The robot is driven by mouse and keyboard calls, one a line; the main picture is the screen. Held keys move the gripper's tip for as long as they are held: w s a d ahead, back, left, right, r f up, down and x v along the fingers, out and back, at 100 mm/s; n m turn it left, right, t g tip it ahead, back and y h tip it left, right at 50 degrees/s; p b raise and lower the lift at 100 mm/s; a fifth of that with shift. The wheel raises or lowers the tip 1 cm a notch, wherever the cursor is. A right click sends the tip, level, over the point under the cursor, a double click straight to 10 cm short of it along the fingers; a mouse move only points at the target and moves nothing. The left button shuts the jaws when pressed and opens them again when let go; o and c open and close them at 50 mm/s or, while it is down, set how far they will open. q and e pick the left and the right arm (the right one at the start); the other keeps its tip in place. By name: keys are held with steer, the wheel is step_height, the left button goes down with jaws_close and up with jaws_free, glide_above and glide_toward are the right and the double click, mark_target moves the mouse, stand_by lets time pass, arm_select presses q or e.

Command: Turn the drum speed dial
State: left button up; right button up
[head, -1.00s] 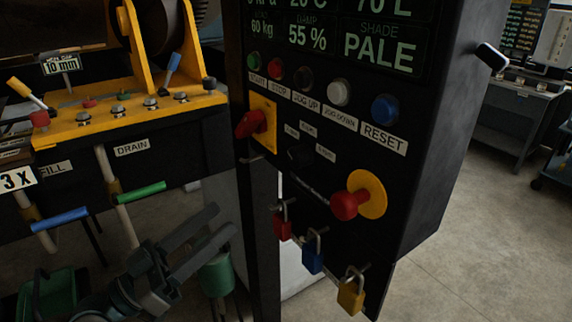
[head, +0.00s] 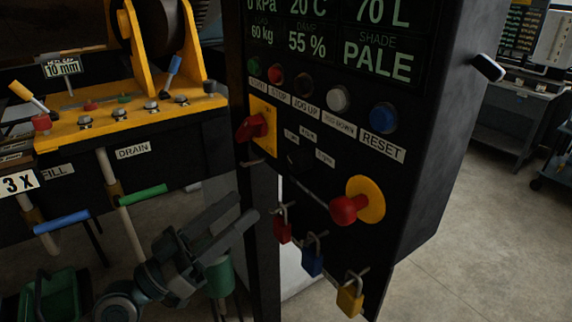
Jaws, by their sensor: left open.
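A black control panel (head: 400,200) fills the middle of the head view. A small dark dial (head: 299,159) sits low on it, with several small labels around its upper side; the labels are too small to read surely. The dial is dark on dark, so its pointer cannot be made out. My left gripper (head: 244,208) is open and empty. It is below and to the left of the dial, apart from it, by the panel's lower left edge. My right gripper is out of view.
A red rotary switch (head: 252,127) is left of the dial. A red mushroom button (head: 348,209) on a yellow disc is right. Red (head: 283,228), blue (head: 313,260) and yellow (head: 349,300) padlocks hang below. A green lever (head: 143,195) stands left.

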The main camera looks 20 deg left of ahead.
mark_target(292, 165)
arm_select(q)
steer(key=p+x, duration=0.7)
steer(key=x, duration=0.4)
steer(key=shift+r, duration=0.1)
steer(key=shift+p+x, duration=0.3)
steer(key=shift+x, duration=0.45)
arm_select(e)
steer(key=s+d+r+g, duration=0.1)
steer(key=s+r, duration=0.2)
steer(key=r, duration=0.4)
arm_select(q)
steer(key=c, duration=1)
